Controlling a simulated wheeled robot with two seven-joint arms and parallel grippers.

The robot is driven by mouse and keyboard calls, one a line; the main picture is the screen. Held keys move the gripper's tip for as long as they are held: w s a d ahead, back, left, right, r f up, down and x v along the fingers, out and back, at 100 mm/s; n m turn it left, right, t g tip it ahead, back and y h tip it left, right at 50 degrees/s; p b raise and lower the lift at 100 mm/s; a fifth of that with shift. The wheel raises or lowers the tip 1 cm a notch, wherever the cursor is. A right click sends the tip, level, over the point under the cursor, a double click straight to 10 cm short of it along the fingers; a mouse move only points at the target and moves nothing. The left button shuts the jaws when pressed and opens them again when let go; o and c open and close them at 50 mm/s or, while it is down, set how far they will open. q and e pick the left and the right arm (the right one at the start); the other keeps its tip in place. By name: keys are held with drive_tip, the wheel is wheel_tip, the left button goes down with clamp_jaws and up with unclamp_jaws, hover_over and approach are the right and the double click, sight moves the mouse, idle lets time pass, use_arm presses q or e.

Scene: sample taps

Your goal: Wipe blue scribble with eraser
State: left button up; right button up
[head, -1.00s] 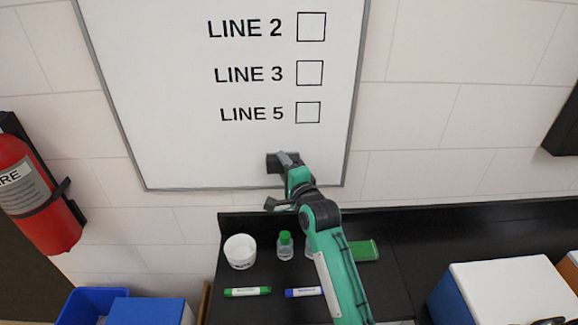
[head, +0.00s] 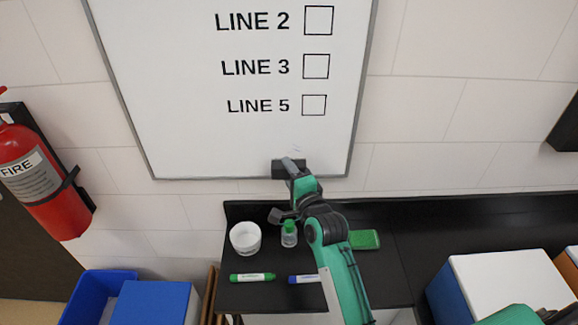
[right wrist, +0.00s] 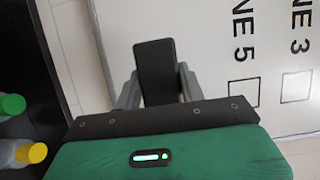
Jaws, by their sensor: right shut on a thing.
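The whiteboard (head: 190,120) hangs on the wall with LINE 2, LINE 3 and LINE 5 and their empty boxes. My right gripper (head: 293,178) is shut on a dark eraser (head: 281,170) at the board's lower edge; whether it touches the surface is unclear. The eraser (right wrist: 155,70) also shows between the fingers in the right wrist view, board behind it. My left gripper is out of view.
On the black counter (head: 460,205) below stand a white cup (head: 245,238) and a green-capped bottle (head: 289,235). A green marker (head: 252,277), a blue marker (head: 305,279) and a green block (head: 364,239) lie there. A fire extinguisher (head: 40,185) hangs left.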

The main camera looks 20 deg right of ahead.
sight(285, 175)
drive_tip(key=shift+s+a+p, duration=0.25)
drive_tip(key=shift+s, duration=0.5)
drive_tip(key=shift+s+a+p, duration=0.2)
drive_tip(key=shift+s, duration=0.55)
